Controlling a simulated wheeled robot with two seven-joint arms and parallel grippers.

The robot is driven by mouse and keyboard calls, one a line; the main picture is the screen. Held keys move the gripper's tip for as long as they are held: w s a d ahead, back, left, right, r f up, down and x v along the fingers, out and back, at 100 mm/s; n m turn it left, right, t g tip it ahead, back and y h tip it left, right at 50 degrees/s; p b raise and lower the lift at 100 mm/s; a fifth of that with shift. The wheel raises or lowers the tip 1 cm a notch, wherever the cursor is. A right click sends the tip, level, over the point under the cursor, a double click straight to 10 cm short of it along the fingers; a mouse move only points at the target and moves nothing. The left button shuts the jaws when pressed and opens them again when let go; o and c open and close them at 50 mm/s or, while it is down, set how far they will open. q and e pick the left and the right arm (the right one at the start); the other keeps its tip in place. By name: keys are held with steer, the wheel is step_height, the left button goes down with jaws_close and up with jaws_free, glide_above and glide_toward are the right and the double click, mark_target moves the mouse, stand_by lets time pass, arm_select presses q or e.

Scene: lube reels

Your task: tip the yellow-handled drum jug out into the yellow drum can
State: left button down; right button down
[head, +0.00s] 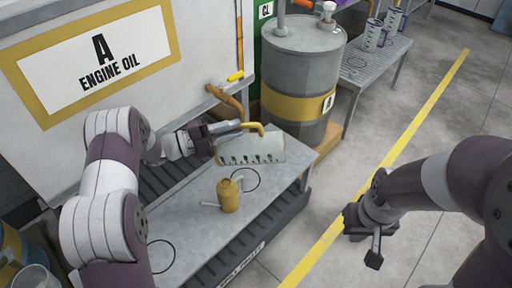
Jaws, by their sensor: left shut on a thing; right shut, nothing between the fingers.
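The yellow-handled jug (250,150) is a pale jug with dark marks along its side. It is held in the air above the metal bench, tipped well over onto its side. My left gripper (232,128) is shut on its yellow handle (256,128). The yellow can (228,197) stands upright on the bench, below and a little left of the jug, with a thin spout pointing left. The jug and the can are apart. I cannot see any liquid flowing. My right gripper (372,250) is shut and empty, out over the floor at the right.
A grey drum (302,62) with a yellow band stands behind the bench (190,232). A tank labelled engine oil (95,55) with a tap (228,100) is behind my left arm. Two jugs (374,35) stand on a back bench. Circles mark the near bench. The floor right of it is clear.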

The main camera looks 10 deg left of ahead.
mark_target(279, 161)
arm_select(q)
steer(key=shift+r, duration=0.1)
